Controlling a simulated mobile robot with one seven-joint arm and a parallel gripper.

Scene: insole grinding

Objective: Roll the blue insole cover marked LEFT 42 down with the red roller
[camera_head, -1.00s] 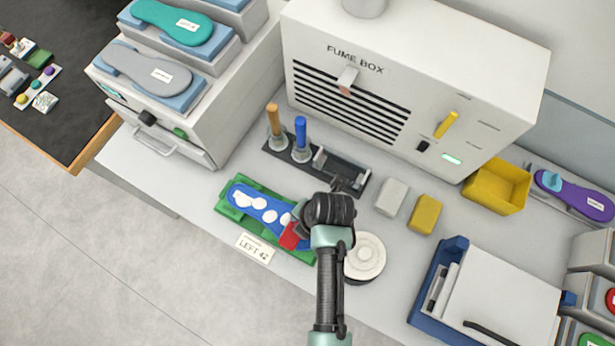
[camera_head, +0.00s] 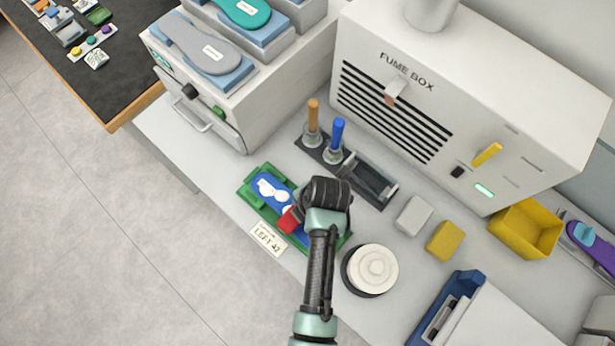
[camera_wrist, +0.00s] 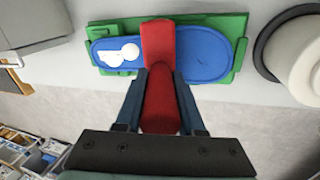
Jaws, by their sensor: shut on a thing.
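The blue insole cover (camera_head: 268,191) lies in a green holder (camera_head: 248,199) on the bench, with white patches showing on its upper-left part. A card reading LEFT 42 (camera_head: 268,240) lies at the holder's front edge. My gripper (camera_wrist: 160,100) is shut on the red roller (camera_wrist: 158,45). The roller crosses the middle of the blue cover (camera_wrist: 205,55) in the wrist view and seems to rest on it, though exact contact is hard to tell. In the head view my wrist hides the cover's right part and most of the roller (camera_head: 290,219).
A round white-topped pot (camera_head: 371,268) stands right of the holder. Behind are a dark rack (camera_head: 372,178) with two handled tools, a grey block (camera_head: 414,215) and a yellow block (camera_head: 444,241). The fume box (camera_head: 400,120) closes off the back. A drawer cabinet (camera_head: 200,105) stands at left.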

